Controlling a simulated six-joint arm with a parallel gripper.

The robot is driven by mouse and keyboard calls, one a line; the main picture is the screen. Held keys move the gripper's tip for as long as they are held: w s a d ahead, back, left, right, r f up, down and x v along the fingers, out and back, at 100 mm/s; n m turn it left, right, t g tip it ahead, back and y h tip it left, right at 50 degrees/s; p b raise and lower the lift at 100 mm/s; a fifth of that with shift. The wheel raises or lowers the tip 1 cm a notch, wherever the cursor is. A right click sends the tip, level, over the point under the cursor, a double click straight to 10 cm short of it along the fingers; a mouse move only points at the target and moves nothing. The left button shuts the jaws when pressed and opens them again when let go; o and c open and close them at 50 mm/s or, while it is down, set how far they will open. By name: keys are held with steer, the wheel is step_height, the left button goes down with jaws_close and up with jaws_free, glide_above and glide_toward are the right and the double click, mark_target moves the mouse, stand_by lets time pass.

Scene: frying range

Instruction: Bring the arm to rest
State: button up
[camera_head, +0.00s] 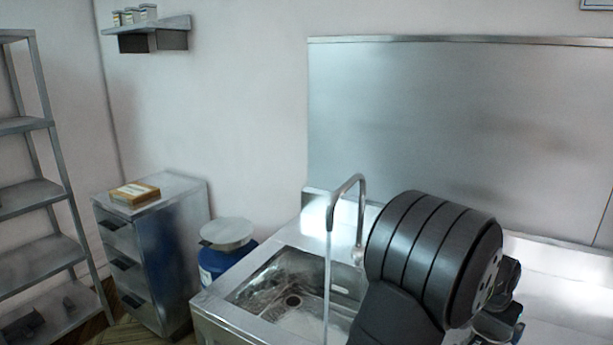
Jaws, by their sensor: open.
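My arm's thick black joint (435,255) fills the lower right, in front of the steel counter. Dark parts that look like my gripper (503,305) show just past its right side, partly hidden by the joint. The fingertips are hard to make out. I see nothing held there.
A steel sink (262,290) with a tall faucet (345,190) is left of my arm. A blue bin (245,253), a drawer cabinet (190,190) with a box (134,194), and a rack (50,190) stand further left. A wall shelf (150,26) holds jars.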

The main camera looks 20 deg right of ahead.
steer(key=x, duration=0.3)
steer(key=shift+f, duration=0.25)
step_height(320, 180, up, 4)
steer(key=shift+d+r, duration=0.1)
steer(key=shift+r, duration=0.1)
steer(key=s+r, duration=0.7)
steer(key=s, duration=0.5)
steer(key=shift+n, duration=0.7)
steer(key=w+a, duration=0.2)
steer(key=w, duration=0.1)
steer(key=w+a+f, duration=0.1)
steer(key=w, duration=0.3)
steer(key=w+a+f, duration=0.1)
steer(key=w+a, duration=0.1)
steer(key=w, duration=0.2)
steer(key=shift+a, duration=0.3)
steer(key=w+a+f+n, duration=0.2)
steer(key=w+a, duration=1)
steer(key=a, duration=0.1)
steer(key=w+a+f+n+t+y, duration=0.1)
steer(key=w+a+f+n, duration=0.1)
steer(key=w+a, duration=1)
steer(key=shift+w+a+f+n+t, duration=0.3)
steer(key=shift+w+a+n, duration=0.1)
steer(key=shift+a, duration=0.7)
